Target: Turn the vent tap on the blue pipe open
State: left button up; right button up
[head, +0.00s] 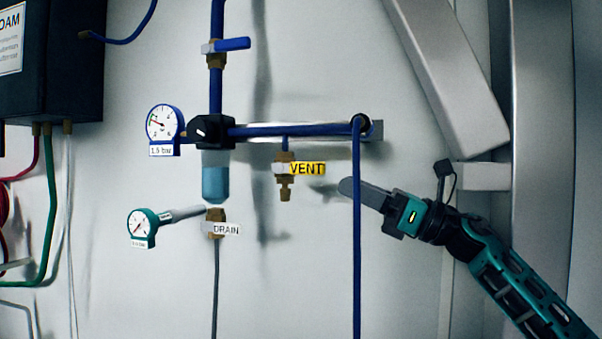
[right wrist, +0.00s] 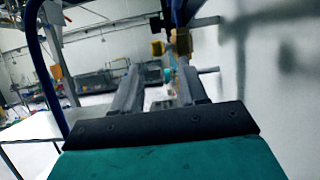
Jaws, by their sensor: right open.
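The vent tap (head: 285,180) is a small brass fitting hanging under the horizontal blue pipe (head: 290,130) in the head view. A yellow piece marked VENT (head: 307,169) sticks out to its right. In the right wrist view the brass tap (right wrist: 180,42) and a yellow piece (right wrist: 157,48) show beyond the fingers, near the top. My right gripper (head: 348,188) is open and empty, to the right of the tap and slightly lower, apart from it. Its fingers (right wrist: 160,80) point toward the tap. My left gripper is in neither view.
A vertical blue hose (head: 357,240) hangs between the tap and most of my right arm. A DRAIN fitting (head: 216,222), a teal gauge (head: 142,228) and a blue gauge (head: 164,124) sit to the left. A blue-lever tap (head: 232,44) is above. Grey beams (head: 445,75) stand right.

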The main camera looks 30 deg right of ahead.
aim_at(325, 171)
jog(key=p+x, duration=0.1)
jog(key=x, duration=0.2)
jog(key=p+x, duration=0.2)
jog(key=x, duration=0.1)
jog(key=shift+s+r, duration=0.2)
jog(key=shift+r, duration=0.1)
jog(key=shift+w+a+r+p, duration=0.1)
jog(key=shift+w+a+p, duration=0.3)
jog(key=shift+w+p, duration=0.1)
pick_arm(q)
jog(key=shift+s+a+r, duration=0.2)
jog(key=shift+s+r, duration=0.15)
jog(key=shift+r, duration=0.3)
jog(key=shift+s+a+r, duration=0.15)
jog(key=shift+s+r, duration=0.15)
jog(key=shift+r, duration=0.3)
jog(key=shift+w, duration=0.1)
pick_arm(e)
jog(key=c, duration=0.3)
grip_shut()
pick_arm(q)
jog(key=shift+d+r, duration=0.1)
